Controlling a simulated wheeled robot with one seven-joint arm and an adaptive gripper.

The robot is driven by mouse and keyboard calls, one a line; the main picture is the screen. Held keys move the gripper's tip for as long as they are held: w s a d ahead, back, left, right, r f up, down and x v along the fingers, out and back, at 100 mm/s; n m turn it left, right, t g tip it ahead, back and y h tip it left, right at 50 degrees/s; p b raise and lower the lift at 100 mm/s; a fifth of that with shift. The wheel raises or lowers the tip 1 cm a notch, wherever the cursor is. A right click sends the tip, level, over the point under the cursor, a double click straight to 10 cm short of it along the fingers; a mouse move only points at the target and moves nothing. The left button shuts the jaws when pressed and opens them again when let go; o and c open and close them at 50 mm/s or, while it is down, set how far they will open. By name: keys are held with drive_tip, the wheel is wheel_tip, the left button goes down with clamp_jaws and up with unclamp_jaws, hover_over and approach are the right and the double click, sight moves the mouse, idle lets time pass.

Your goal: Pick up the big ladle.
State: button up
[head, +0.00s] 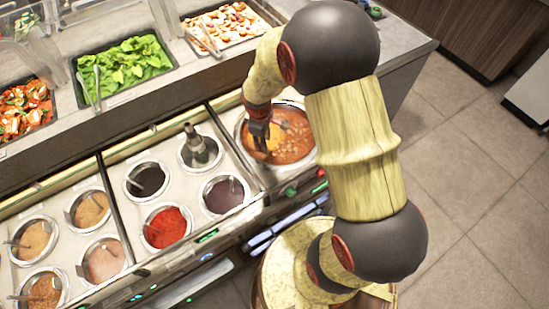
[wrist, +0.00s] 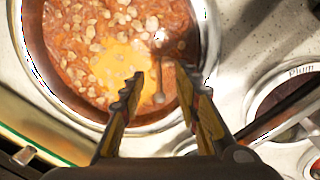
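The big ladle shows in the wrist view as a shiny metal piece (wrist: 159,38) in the orange-red soup, with a thin grey part running down to a rounded end between my fingers. In the head view a metallic part of it (head: 284,125) shows beside my gripper. The ladle is in the large round pot (wrist: 30,60) of soup with pale bits and a yellow patch. My gripper (wrist: 160,88) is open, its two fingers apart over the pot's near part. In the head view my gripper (head: 259,148) points down over the pot's left side. I cannot tell whether the fingers touch the ladle.
Smaller sauce wells, including a red one (head: 167,227) and a dark one (head: 224,196), lie left of the pot. A lidded-looking metal well (head: 200,152) is nearby. Food trays, one of green leaves (head: 125,65), line the raised back counter. Open floor (head: 480,200) lies right.

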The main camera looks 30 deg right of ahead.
drive_tip(key=shift+c, duration=0.2)
drive_tip(key=c, duration=0.7)
drive_tip(key=shift+r, duration=0.1)
clamp_jaws()
